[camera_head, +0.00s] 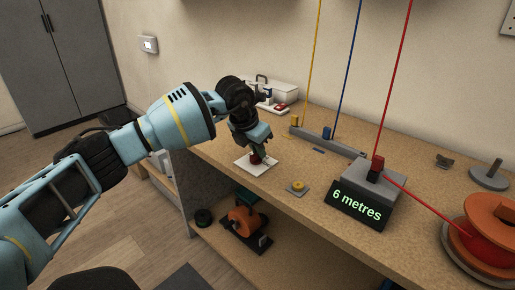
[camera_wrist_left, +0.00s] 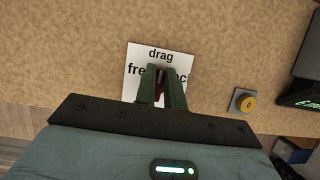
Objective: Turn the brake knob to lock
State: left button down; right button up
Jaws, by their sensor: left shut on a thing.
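The brake knob (camera_head: 256,159) is dark red and stands on a white card (camera_head: 243,165) near the front edge of the workbench. In the left wrist view the card (camera_wrist_left: 135,62) reads "drag" at the top, with "free" at the left and a partly covered word ending in "oc" at the right. My left gripper (camera_head: 257,152) points down at the knob, and its green fingers (camera_wrist_left: 162,78) are shut on it from both sides. Most of the knob (camera_wrist_left: 160,76) is hidden between the fingers, so I cannot tell which way it points. My right gripper is not in view.
A yellow button (camera_head: 297,187) sits right of the card; it also shows in the left wrist view (camera_wrist_left: 248,104). A "6 metres" display box (camera_head: 358,203) stands farther right with a red wire. An orange spool (camera_head: 489,228) is at the far right. Yellow and blue wires hang behind.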

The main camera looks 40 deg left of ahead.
pick_arm(q)
jog(key=m+h+p, duration=0.1)
jog(key=m+p, duration=0.1)
jog(key=m, duration=0.1)
jog(key=shift+r, duration=0.15)
jog(key=m+h+p, duration=0.1)
jog(key=m, duration=0.1)
jog(key=shift+d+m+g, duration=0.1)
jog(key=shift+m+g, duration=0.2)
jog(key=shift+m, duration=0.1)
jog(key=m+h, duration=0.1)
jog(key=m, duration=0.1)
jog(key=shift+d+m+g, duration=0.1)
jog(key=shift+m+g, duration=0.3)
jog(key=shift+s+m, duration=0.1)
jog(key=shift+m, duration=0.7)
jog(key=shift+m+g+h+b, duration=0.4)
jog(key=shift+m+g, duration=0.1)
jog(key=shift+m, duration=0.2)
jog(key=shift+s+m+g, duration=0.1)
jog(key=shift+m+g, duration=0.2)
jog(key=shift+m, duration=0.6)
jog(key=shift+b, duration=0.3)
